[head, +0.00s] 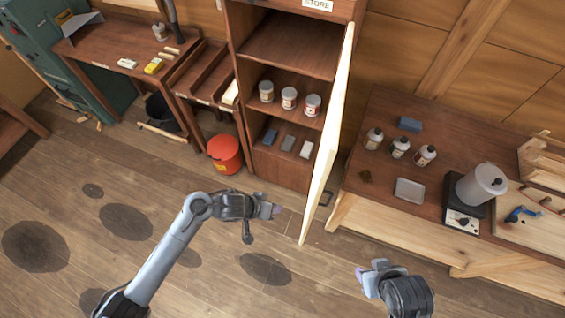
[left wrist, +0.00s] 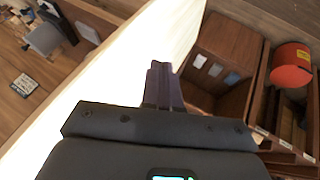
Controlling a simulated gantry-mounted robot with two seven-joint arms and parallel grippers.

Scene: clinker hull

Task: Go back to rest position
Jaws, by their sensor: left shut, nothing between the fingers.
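My left gripper (head: 270,209) reaches in from the left over the floor, in front of the open store cabinet (head: 241,120). Its fingers are shut and empty, and they also show in the left wrist view (left wrist: 161,88). The pale cabinet door (head: 328,135) stands open to the right of the left gripper; in the left wrist view the door (left wrist: 110,75) runs close behind the fingers. I cannot tell whether they touch. My right gripper (head: 366,274) is at the bottom, in front of the right bench; its finger gap is not clear.
The cabinet holds several tins (head: 288,98) and blocks (head: 288,143). A red bucket (head: 226,155) stands left of the cabinet. The floor at lower left is open.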

